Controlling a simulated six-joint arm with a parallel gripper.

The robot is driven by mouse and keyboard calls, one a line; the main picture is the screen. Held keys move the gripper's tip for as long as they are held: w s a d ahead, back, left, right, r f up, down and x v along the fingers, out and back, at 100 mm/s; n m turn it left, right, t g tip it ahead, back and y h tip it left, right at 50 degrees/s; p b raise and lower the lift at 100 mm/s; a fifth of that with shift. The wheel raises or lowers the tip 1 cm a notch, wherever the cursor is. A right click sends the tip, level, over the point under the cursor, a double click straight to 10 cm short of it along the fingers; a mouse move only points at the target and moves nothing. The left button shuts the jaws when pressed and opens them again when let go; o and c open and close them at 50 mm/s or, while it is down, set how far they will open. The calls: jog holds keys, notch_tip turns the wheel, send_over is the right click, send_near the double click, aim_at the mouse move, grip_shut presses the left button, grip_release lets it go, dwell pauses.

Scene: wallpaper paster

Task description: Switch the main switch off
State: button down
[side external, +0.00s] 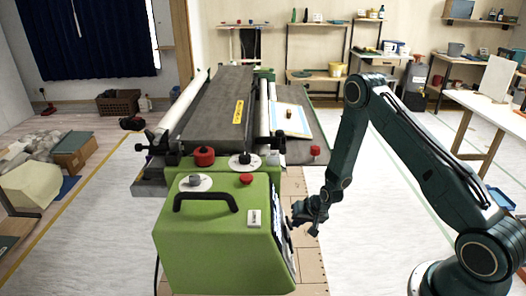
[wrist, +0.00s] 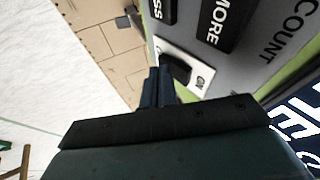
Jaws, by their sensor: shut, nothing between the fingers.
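The main switch (wrist: 176,68) is a black rocker on a white plate, with "ON" printed at one end, in the wrist view. The other end is partly hidden by my fingers. My gripper (wrist: 160,72) is shut and empty, its fingertips right beside the rocker; I cannot tell whether they touch it. In the side external view my gripper (side external: 293,221) is at the right-hand control face of the green machine housing (side external: 205,245). The switch itself cannot be made out there.
Black buttons marked "MORE" (wrist: 222,25) and one ending "SS" sit close to the switch on the grey panel. The housing carries a black handle (side external: 206,197), a red knob (side external: 246,179) and a white plate (side external: 254,218).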

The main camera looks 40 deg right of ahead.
jog(key=shift+r, duration=0.1)
dwell(0.4)
jog(key=shift+r, duration=0.55)
jog(key=s+d+r, duration=0.4)
jog(key=s+r, duration=0.4)
jog(key=s, duration=0.1)
jog(key=shift+d, duration=0.3)
dwell(0.5)
jog(key=shift+s+r, duration=0.1)
